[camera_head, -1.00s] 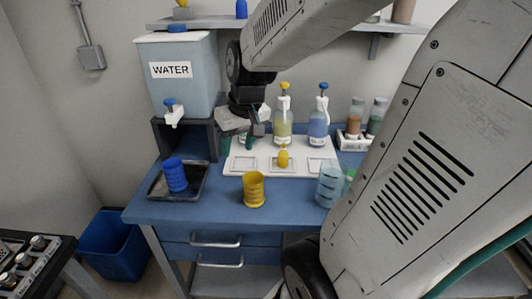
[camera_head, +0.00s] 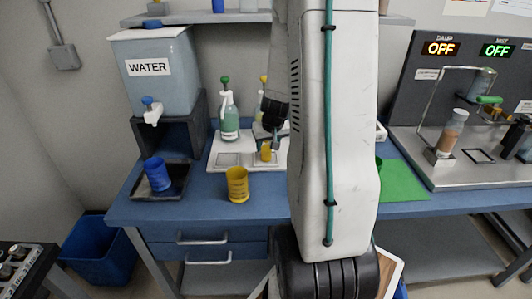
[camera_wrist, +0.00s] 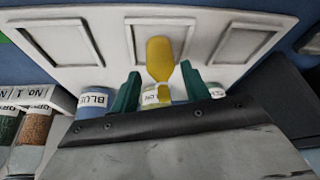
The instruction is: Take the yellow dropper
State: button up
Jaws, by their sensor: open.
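The yellow dropper (camera_head: 266,152) sits at the middle recess of the white board (camera_head: 215,164) on the blue table. In the wrist view its yellow bulb (camera_wrist: 160,56) shows in front of the middle recess, between the two green fingers. My gripper (camera_wrist: 160,74) is open, with one finger on each side of the dropper; I cannot tell whether either finger touches it. In the head view my gripper (camera_head: 275,142) is just above and right of the dropper, partly hidden by my arm.
A green-topped bottle (camera_head: 229,118) stands behind the board; other bottles are partly hidden by my arm. A yellow cup (camera_head: 237,184) stands in front. A blue cup (camera_head: 158,174) stands in a dark tray (camera_head: 176,188). A water tank (camera_head: 155,80) is at the left, a machine (camera_head: 452,110) at the right.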

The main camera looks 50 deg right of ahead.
aim_at(267, 147)
jog(key=shift+x, duration=2.35)
jog(key=c, duration=0.8)
jog(key=shift+r, duration=0.1)
